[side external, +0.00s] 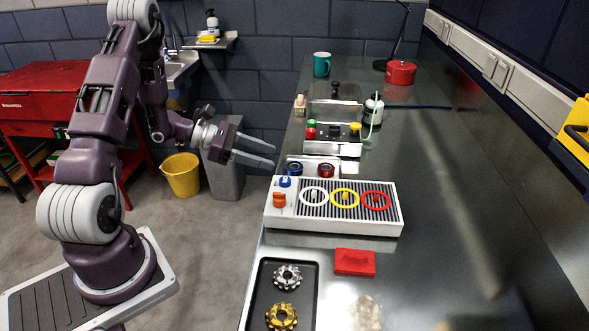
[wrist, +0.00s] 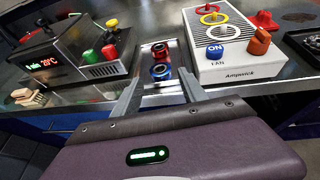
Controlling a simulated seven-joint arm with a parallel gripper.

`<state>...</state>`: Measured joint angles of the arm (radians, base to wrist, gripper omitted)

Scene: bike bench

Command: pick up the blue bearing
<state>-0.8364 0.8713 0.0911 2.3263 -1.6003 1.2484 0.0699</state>
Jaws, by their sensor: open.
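The blue bearing (side external: 294,169) is a small ring in a shallow metal tray (side external: 312,159) near the bench's edge. A red bearing (side external: 326,170) sits beside it in the same tray. In the wrist view the blue bearing (wrist: 161,72) is the nearer one, with the red bearing (wrist: 159,52) behind it. My gripper (side external: 272,155) is open and empty, just off the bench edge to the left of the tray. In the wrist view my gripper (wrist: 161,80) has its fingers on either side of the line to the blue bearing. No contact is visible.
A ribbed white box (side external: 390,222) with coloured rings stands close beside the tray. A metal device (side external: 335,148) with red, green and yellow knobs stands on the other side. A black tray (side external: 258,300) holds sprockets. The bench's right side is mostly clear.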

